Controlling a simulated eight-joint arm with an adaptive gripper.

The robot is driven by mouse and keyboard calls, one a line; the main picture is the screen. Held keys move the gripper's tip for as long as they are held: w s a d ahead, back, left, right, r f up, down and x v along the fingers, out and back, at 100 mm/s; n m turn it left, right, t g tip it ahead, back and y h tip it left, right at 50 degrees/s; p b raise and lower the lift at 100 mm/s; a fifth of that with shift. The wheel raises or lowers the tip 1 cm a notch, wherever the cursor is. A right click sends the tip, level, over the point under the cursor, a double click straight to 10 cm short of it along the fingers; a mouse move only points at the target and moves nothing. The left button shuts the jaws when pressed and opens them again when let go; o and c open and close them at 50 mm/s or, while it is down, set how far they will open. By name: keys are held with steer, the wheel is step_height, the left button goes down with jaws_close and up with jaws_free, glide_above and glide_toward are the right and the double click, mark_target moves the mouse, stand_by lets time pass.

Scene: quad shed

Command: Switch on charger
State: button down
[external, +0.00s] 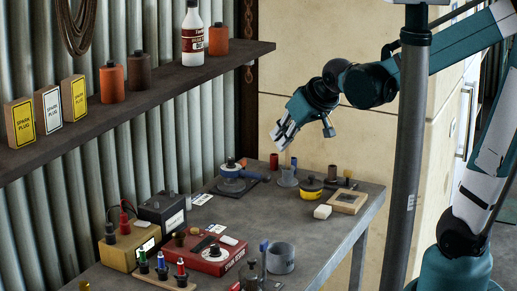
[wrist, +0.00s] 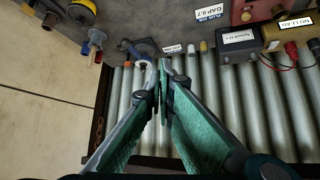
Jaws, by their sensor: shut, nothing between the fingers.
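A dark box with a white label (external: 160,212) stands on the bench against the corrugated wall. Beside it is a tan box (external: 118,252) with red and black leads on top. The dark box (wrist: 238,44) and leads (wrist: 291,50) show at the upper right of the wrist view. Which box is the charger, and its switch, I cannot tell. My gripper (external: 282,134) is in the air above the far end of the bench, well apart from both boxes. Its fingers (wrist: 162,66) are together and empty.
A red box (external: 208,257) and a rack of colored-handled tools (external: 162,272) sit in front of the boxes. A shelf (external: 150,85) with bottles overhangs the wall side. The bench middle is clear.

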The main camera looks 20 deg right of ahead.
steer(key=s+d+f+m+h+b, duration=0.1)
steer(key=s+d, duration=0.3)
steer(key=d, duration=0.4)
steer(key=s+d+f+m+h+b, duration=0.1)
steer(key=s+d+m, duration=0.1)
steer(key=s+d, duration=0.3)
steer(key=s+d+f+m+g+h+b, duration=0.1)
steer(key=s+d, duration=0.4)
steer(key=d, duration=0.6)
steer(key=shift+d, duration=0.35)
stand_by(0.8)
